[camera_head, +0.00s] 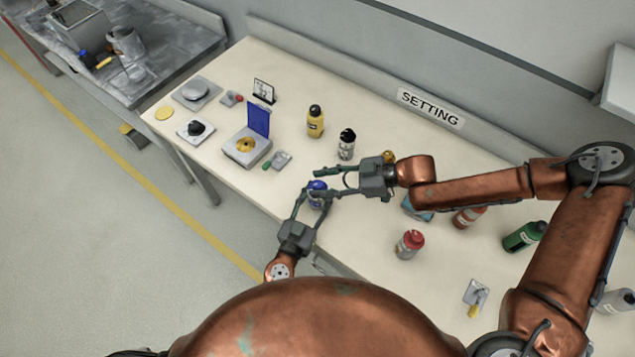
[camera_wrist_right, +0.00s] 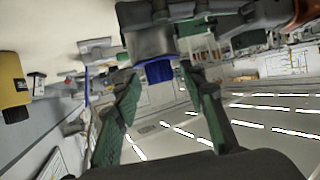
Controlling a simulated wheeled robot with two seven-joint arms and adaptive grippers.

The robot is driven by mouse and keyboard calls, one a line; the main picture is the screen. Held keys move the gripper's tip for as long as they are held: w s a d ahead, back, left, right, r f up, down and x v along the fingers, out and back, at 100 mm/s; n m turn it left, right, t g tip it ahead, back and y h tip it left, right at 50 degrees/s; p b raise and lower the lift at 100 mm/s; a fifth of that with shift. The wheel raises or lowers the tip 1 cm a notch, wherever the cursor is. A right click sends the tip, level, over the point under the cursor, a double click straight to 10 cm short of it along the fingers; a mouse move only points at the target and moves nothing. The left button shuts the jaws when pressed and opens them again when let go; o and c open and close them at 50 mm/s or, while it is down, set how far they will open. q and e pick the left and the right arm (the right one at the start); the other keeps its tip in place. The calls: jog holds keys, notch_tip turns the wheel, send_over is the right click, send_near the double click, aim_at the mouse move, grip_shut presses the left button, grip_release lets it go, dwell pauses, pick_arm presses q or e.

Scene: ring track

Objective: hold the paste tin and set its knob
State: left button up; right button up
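The paste tin, with a blue top (camera_head: 317,186), is near the front table edge, between my two grippers. My left gripper (camera_head: 310,198) comes up from below with its fingers on either side of the tin, closed around it. My right gripper (camera_head: 316,182) reaches in from the right, its fingers apart at the tin's top. In the right wrist view the blue knob (camera_wrist_right: 158,71) sits between the green fingertips, with small gaps visible. The tin's body is largely hidden by fingers.
The table (camera_head: 285,60) also carries a yellow bottle (camera_head: 315,122), a white bottle with a black cap (camera_head: 346,145), a grey device with a blue panel (camera_head: 247,148), and a red-capped jar (camera_head: 410,244). A SETTING sign (camera_head: 430,107) is at the back.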

jog(key=shift+a+f, duration=0.25)
jog(key=shift+a, duration=0.35)
jog(key=shift+c, duration=0.6)
jog(key=shift+w, duration=0.1)
grip_shut()
